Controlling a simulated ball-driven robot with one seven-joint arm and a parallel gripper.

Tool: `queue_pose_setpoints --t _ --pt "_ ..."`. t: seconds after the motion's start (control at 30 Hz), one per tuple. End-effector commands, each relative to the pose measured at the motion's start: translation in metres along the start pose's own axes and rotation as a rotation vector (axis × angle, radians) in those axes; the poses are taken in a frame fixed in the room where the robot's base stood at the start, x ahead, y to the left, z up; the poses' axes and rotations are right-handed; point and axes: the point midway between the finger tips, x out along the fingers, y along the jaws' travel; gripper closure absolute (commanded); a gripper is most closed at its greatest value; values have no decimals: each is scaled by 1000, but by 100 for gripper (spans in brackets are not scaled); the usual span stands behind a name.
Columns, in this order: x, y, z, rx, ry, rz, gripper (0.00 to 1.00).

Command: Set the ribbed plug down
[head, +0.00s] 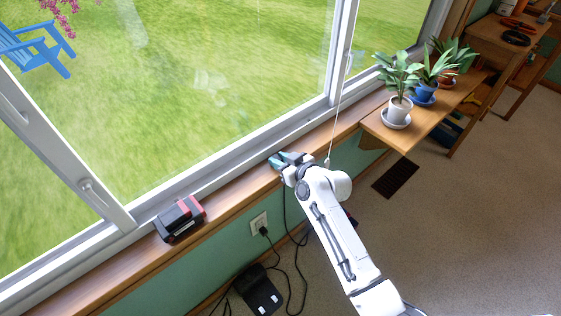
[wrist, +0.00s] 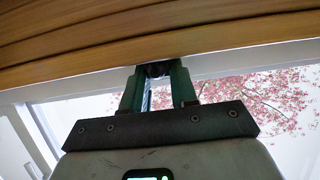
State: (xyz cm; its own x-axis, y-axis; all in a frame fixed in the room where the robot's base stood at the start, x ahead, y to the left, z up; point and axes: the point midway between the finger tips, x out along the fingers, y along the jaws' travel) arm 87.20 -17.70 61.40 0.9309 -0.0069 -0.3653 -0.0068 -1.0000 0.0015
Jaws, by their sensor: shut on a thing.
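My gripper (head: 278,161) is over the wooden window sill (head: 232,203), close to the window frame. In the wrist view its two green fingers (wrist: 157,78) are shut on a small dark thing, which I take to be the ribbed plug (wrist: 156,69). Only a little of the plug shows between the fingertips, and its ribs cannot be made out. In the head view the plug is hidden or too small to tell. The sill's wood (wrist: 240,25) fills the top of the wrist view; whether the plug touches it I cannot tell.
A black and red battery pack (head: 180,219) sits on the sill to the left. Potted plants (head: 400,105) stand on a wooden shelf (head: 430,122) to the right. A cord (head: 343,75) hangs by the window. The sill between battery and gripper is clear.

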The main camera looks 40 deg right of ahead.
Motion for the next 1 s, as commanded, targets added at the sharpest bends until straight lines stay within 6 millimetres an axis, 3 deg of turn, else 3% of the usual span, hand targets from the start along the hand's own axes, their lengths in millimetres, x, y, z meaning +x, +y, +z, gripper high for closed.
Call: queue_pose_setpoints --t 0.03,0.07,0.3,0.57,0.77,1.0 --pt "1 -3 15 6 -28 -7 100" --pt "1 -3 15 6 -29 -7 69" --pt "1 -5 18 7 -33 -10 47" --pt "1 -8 17 6 -32 -15 47" --pt "-4 -8 2 6 -32 -16 47" --pt "-52 -5 0 10 -23 -10 47"
